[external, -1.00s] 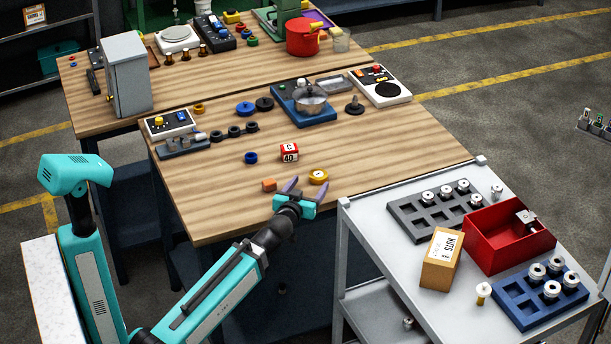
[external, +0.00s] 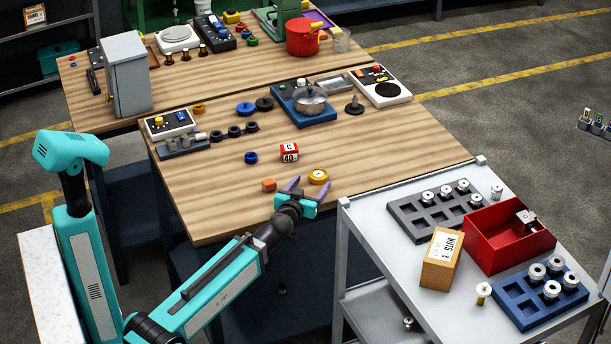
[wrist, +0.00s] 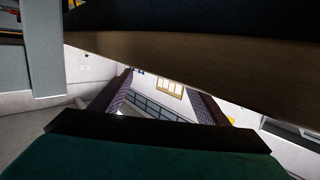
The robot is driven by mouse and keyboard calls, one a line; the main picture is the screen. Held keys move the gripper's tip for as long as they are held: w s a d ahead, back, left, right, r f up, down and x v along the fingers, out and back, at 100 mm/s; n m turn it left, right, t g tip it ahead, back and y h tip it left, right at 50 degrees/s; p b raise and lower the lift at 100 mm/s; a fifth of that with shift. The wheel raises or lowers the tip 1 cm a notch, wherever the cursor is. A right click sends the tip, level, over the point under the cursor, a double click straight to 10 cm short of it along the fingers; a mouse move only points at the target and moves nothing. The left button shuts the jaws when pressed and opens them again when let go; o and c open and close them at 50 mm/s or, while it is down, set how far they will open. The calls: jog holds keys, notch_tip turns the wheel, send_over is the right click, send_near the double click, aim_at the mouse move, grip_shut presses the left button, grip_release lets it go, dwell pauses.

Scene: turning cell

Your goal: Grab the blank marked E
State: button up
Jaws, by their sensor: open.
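No letter E is legible in either view, so I cannot tell which piece is the blank marked E. Several silver round pieces sit in the grey tray (external: 404,211) and the blue tray (external: 519,314) on the cart. A red and white block (external: 289,152) on the bench reads C 40. My gripper (external: 307,190) is open at that edge, close to both. In the wrist view my gripper (wrist: 158,86) has its fingers apart with nothing visible between them.
The cart (external: 372,230) stands right of my gripper, holding a red bin (external: 488,247), a cardboard box (external: 440,260) and a small brass-coloured piece (external: 483,291). A brown slab-like surface (wrist: 190,62) fills much of the upper wrist view. The bench's front left is clear.

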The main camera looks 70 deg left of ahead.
aim_at(319, 174)
jog(key=shift+w+a+p, duration=0.5)
jog(key=shift+p, duration=0.55)
jog(key=shift+w+a+f+p, duration=0.1)
jog(key=shift+w+a+p, duration=0.05)
jog(key=shift+p, duration=0.25)
jog(key=shift+f, duration=0.1)
jog(key=shift+p+x, duration=0.5)
jog(key=shift+x, duration=2.3)
jog(key=c, duration=1.6)
jog(key=shift+r, duration=0.2)
